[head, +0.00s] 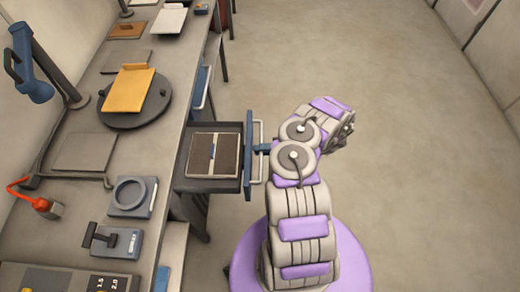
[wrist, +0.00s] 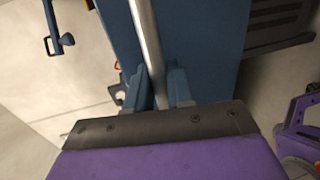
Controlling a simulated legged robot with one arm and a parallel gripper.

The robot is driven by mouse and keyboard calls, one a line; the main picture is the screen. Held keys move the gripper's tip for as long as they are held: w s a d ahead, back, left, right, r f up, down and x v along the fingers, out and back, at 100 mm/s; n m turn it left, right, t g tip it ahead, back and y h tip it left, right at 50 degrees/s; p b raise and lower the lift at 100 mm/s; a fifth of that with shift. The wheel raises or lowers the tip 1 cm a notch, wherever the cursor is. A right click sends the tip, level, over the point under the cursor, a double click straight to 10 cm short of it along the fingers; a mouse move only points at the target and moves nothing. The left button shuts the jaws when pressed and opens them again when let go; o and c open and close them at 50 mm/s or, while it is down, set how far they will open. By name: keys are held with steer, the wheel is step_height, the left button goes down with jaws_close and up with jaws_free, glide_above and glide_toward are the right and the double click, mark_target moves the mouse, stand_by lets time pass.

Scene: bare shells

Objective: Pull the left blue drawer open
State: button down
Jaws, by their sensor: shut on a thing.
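The blue drawer (head: 248,178) nearer to me stands pulled well out of the bench, its dark tray showing a brown and grey flat item (head: 214,154) inside. Its pale bar handle (head: 257,173) runs along the blue front. My gripper (head: 262,148) reaches the handle from the right and is shut on it. In the wrist view the metal handle bar (wrist: 147,40) passes between the blue fingers of my gripper (wrist: 158,88), with the blue drawer front (wrist: 205,45) behind.
Another blue drawer front (head: 200,88) farther along the bench looks shut. The bench top (head: 165,115) holds a round turntable (head: 140,112) with a yellow board, a ring fixture (head: 130,196) and a lever device (head: 115,240). The floor (head: 350,60) on the right is clear.

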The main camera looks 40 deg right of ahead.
steer(key=c, duration=1.2)
jaws_free()
steer(key=shift+f, duration=0.3)
steer(key=shift+o, duration=0.4)
steer(key=shift+r, duration=0.15)
steer(key=p+v, duration=0.1)
steer(key=v, duration=1.6)
steer(key=shift+d, duration=0.2)
steer(key=shift+s, duration=0.1)
